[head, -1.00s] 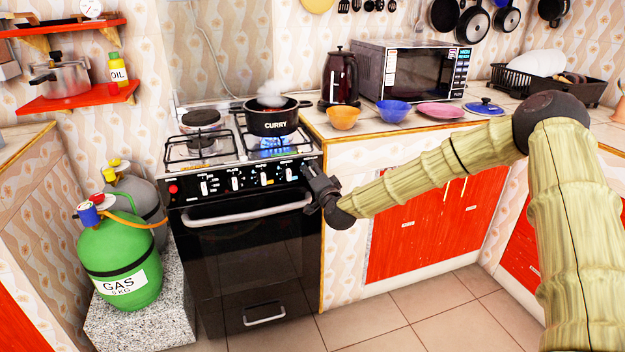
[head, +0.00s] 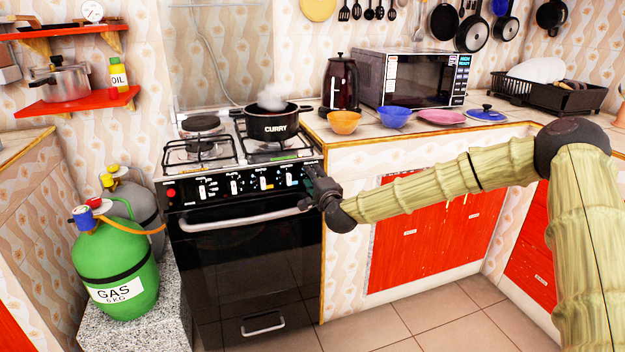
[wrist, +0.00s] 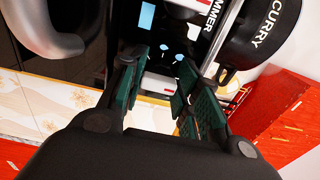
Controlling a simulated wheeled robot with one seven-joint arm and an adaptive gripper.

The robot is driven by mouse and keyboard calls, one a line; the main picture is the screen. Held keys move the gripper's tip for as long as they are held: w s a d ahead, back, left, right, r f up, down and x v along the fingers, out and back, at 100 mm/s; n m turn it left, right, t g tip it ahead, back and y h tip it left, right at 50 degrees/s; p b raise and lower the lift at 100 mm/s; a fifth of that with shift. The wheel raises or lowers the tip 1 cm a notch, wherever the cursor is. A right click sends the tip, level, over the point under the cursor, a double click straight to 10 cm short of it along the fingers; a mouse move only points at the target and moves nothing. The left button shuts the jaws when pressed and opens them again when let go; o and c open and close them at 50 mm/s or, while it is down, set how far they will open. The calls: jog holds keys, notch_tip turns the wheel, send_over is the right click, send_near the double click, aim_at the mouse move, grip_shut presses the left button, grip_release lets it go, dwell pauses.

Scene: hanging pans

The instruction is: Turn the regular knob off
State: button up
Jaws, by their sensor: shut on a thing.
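The black stove front panel (head: 220,187) carries a row of white knobs, such as the one at its middle (head: 264,180). My gripper (head: 311,178) is at the panel's right end, shut on a knob there. My gripper hides that knob in the head view. In the wrist view my gripper (wrist: 160,68) has green-padded fingers either side of a pale knob part (wrist: 160,84) with a red mark. Its label and exact angle are not clear.
The oven handle (head: 245,219) runs just below the panel, close to my gripper. A green gas cylinder (head: 115,265) stands left of the stove. Red cabinet doors (head: 425,230) are to the right. Bowls and a kettle (head: 341,83) stand on the counter. The floor in front is clear.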

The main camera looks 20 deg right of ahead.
jog(key=shift+d+f, duration=0.1)
jog(key=shift+d, duration=0.05)
jog(key=o, duration=1)
jog(key=shift+s, duration=0.1)
jog(key=s, duration=1.2)
jog(key=shift+d, duration=0.1)
